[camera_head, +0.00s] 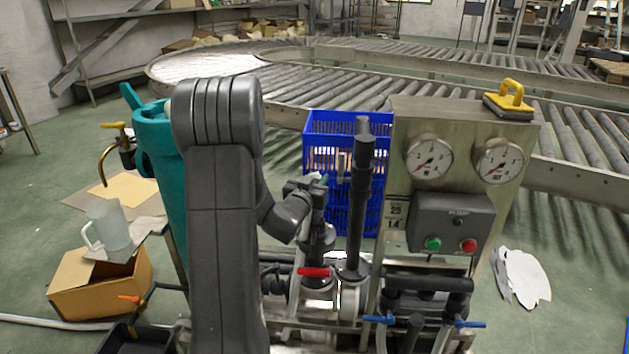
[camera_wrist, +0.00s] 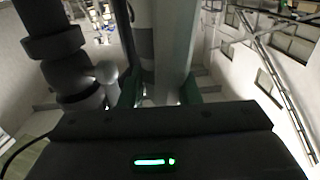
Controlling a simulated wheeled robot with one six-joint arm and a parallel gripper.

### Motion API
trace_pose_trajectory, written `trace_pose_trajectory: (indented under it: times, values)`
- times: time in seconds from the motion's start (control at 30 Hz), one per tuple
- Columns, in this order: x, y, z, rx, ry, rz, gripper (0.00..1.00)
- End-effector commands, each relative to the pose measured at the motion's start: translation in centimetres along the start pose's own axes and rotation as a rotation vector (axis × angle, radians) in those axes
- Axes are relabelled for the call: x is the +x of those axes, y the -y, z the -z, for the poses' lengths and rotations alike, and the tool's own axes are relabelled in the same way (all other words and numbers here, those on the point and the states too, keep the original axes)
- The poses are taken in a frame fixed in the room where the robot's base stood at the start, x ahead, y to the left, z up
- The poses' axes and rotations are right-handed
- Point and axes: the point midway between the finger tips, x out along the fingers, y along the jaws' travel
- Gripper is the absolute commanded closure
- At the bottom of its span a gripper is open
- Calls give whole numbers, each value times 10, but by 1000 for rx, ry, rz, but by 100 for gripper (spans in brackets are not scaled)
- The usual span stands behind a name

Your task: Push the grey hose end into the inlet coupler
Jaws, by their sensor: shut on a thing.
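My gripper (camera_wrist: 160,92) shows its greenish fingers in the wrist view, shut on a pale grey cylinder, which I take as the grey hose end (camera_wrist: 172,45). In the head view my gripper (camera_head: 312,188) is small and dark beside the black vertical pipe, and the hose end is too small to make out there. A thick black pipe fitting (camera_wrist: 62,62) stands close to the left of the fingers in the wrist view. I cannot tell which fitting is the inlet coupler, nor whether the hose end touches it. My arm hides part of the rig in the head view.
A black upright pipe (camera_head: 357,200) stands just right of my gripper, with a red valve handle (camera_head: 313,272) low in front. A gauge panel (camera_head: 455,160) rises at right. A blue crate (camera_head: 318,128) is behind. A teal tank (camera_head: 158,150) stands left of my arm.

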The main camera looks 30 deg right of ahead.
Motion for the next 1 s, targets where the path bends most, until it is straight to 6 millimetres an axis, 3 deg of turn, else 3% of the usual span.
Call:
trace_pose_trajectory:
  times: [0.87, 0.9, 1.0]
  values:
    - [0, 0, -22, 0, -1, 0, 100]
    - [0, 0, -21, 0, -2, 0, 63]
    - [0, 0, -21, 0, -1, 0, 45]
